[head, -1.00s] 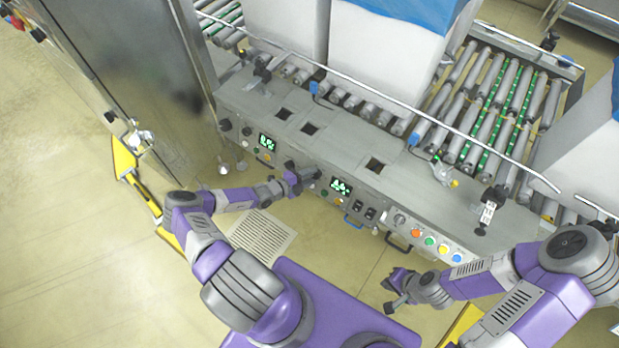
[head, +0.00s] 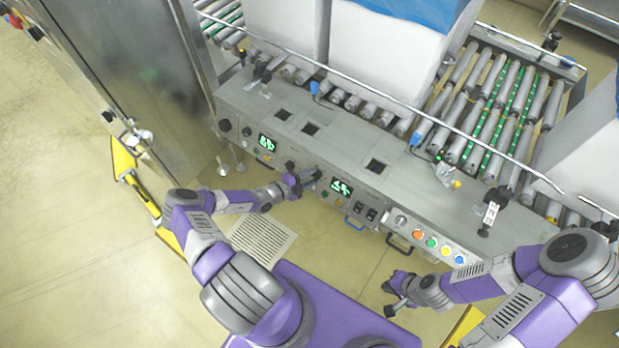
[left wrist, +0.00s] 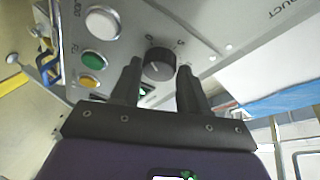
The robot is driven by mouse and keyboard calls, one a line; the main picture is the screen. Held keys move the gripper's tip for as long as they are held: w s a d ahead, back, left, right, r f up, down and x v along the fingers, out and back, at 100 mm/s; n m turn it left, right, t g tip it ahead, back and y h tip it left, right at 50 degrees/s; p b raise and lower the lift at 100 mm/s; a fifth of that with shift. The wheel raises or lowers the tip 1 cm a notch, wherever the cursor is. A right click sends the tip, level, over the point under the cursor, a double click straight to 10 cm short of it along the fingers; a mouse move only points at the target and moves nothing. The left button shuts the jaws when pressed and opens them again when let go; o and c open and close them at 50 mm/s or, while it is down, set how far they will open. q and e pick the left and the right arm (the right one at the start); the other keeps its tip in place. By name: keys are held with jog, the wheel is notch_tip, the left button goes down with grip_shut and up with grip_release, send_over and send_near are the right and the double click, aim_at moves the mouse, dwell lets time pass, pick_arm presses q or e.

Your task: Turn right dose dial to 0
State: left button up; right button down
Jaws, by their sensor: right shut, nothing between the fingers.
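The dose dial (left wrist: 158,65) is a round dark knob with a pale mark, on the grey control panel; printed numerals show around it in the left wrist view. My left gripper (left wrist: 159,68) is open, with one dark finger on each side of the dial. Contact with the dial cannot be told. In the head view my left gripper (head: 304,180) is at the panel front, left of a lit green display (head: 342,187), and hides the dial there. My right gripper (head: 393,302) is shut and empty, low in front of the panel.
White (left wrist: 102,23), green (left wrist: 92,60) and amber (left wrist: 89,81) buttons sit beside the dial. Another lit display (head: 267,142) is further left on the panel. Coloured buttons (head: 430,242) and handles are to the right. A roller conveyor (head: 500,110) with boxes lies behind.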

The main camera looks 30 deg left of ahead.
pick_arm(q)
jog(key=o, duration=0.3)
jog(key=shift+o, duration=0.2)
jog(key=p+v, duration=0.1)
jog(key=v, duration=0.6)
jog(key=shift+s, duration=0.25)
jog(key=shift+r, duration=0.1)
jog(key=s+d+m+g+h, duration=0.2)
jog(key=s+d+m+g, duration=0.3)
jog(key=d+m, duration=0.55)
jog(key=s+d+m+g+h, duration=0.25)
jog(key=d+m+g, duration=0.35)
jog(key=d+m, duration=0.5)
jog(key=s+d+r+m+g+y, duration=0.1)
jog(key=s+r+m+y, duration=0.1)
jog(key=m, duration=1.3)
jog(key=s+d+r+m+g+y, duration=0.1)
jog(key=s+r+m+y, duration=0.2)
jog(key=m, duration=1.2)
jog(key=s+y, duration=0.1)
jog(key=s, duration=0.2)
jog(key=shift+r, duration=0.35)
